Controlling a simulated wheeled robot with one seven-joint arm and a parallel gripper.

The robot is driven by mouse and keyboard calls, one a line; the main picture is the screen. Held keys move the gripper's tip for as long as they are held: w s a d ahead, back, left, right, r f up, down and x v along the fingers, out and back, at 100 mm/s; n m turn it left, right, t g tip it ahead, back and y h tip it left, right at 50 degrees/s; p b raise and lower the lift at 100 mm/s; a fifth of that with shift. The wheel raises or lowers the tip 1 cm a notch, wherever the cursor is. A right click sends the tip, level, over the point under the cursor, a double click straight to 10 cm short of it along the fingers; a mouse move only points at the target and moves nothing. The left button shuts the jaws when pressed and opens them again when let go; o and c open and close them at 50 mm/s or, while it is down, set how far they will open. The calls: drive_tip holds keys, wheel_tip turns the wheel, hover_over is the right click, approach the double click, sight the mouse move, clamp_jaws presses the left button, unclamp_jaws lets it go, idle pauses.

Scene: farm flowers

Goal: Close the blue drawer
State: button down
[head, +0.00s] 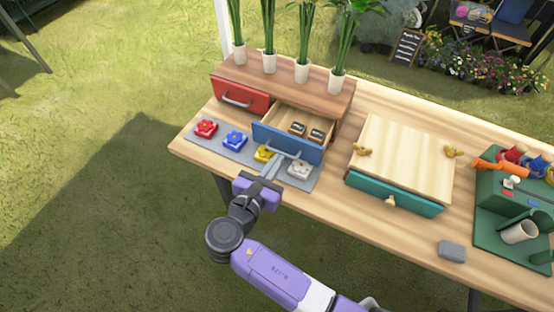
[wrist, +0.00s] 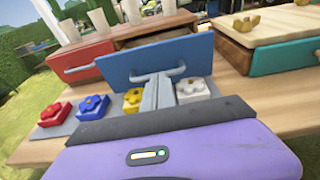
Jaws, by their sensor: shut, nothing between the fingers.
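The blue drawer (head: 287,143) is pulled out from the wooden cabinet (head: 262,88), and two dark objects (head: 307,131) lie inside it. In the wrist view its blue front (wrist: 160,58) with a grey bar handle (wrist: 150,75) faces me. My gripper (head: 276,164) is shut and empty, in front of the drawer's handle. In the wrist view the closed fingers (wrist: 158,93) point at the handle area. Whether they touch the handle or front, I cannot tell.
A shut red drawer (head: 240,95) is beside it. Red (head: 206,128), blue (head: 235,139), yellow (head: 264,153) and white (head: 299,169) flower blocks sit on a grey mat below. A box with a green drawer (head: 394,194) stands to the right. Potted plants (head: 302,70) top the cabinet.

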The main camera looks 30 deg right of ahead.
sight(296, 130)
drive_tip(key=shift+w+d+f, duration=0.1)
drive_tip(key=shift+w+d, duration=0.1)
drive_tip(key=shift+d, duration=0.05)
drive_tip(key=x, duration=0.3)
drive_tip(key=r+p+x, duration=0.1)
drive_tip(key=x, duration=0.3)
drive_tip(key=r+p+x, duration=0.1)
drive_tip(key=x, duration=0.3)
drive_tip(key=shift+d+r, duration=0.2)
drive_tip(key=shift+d, duration=0.05)
drive_tip(key=shift+w+d, duration=0.2)
drive_tip(key=shift+d, duration=0.05)
drive_tip(key=shift+d+r+p, duration=0.1)
drive_tip(key=shift+r+p, duration=0.05)
drive_tip(key=shift+p, duration=0.15)
